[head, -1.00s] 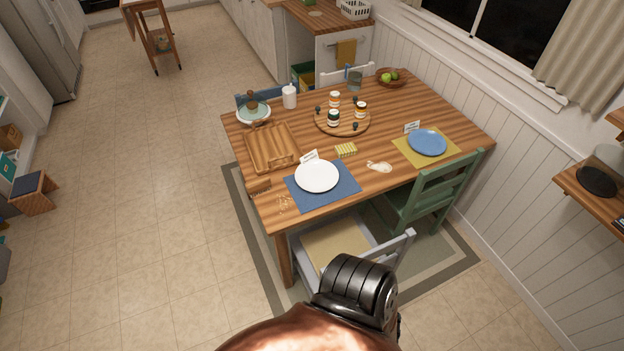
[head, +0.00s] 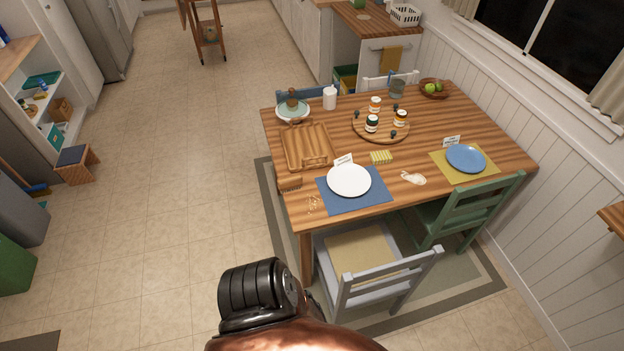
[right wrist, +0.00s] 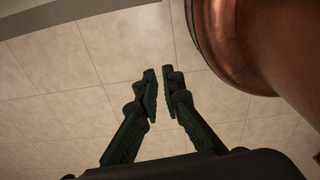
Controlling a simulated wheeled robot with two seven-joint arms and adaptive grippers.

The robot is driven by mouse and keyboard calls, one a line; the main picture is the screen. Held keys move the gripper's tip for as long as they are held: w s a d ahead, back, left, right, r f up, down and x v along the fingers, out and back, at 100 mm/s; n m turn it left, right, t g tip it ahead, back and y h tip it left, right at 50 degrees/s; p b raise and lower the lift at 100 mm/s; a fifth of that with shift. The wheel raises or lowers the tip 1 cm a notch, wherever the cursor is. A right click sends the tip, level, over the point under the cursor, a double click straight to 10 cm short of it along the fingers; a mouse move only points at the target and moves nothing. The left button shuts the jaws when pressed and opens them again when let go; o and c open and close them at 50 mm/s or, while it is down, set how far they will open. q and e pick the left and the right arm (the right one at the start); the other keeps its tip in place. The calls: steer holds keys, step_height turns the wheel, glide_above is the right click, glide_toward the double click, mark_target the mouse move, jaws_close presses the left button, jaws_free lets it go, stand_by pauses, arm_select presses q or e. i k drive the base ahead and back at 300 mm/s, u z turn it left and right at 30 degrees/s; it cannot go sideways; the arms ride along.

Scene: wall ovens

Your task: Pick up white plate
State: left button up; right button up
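The white plate (head: 349,181) lies flat on a blue placemat (head: 354,203) at the near left part of the wooden table (head: 420,205) in the head view. A white name card (head: 343,160) stands at its far edge. Nothing touches the plate from above. My right gripper (right wrist: 159,71) shows in the right wrist view over bare floor tiles. Its two dark fingers are a narrow gap apart and hold nothing. My left gripper is not in view. The plate is not visible in the right wrist view.
A grey chair (head: 374,272) stands at the table's near side, and a green chair (head: 460,212) to its right. A wooden tray (head: 309,147) and a yellow sponge-like block (head: 381,157) lie near the plate. A blue plate (head: 466,158) is farther right.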

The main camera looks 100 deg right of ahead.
mark_target(348, 179)
steer(key=u, duration=0.05)
steer(key=k, duration=2.85)
steer(key=z, duration=1.35)
steer(key=i, duration=0.5)
steer(key=z, duration=0.05)
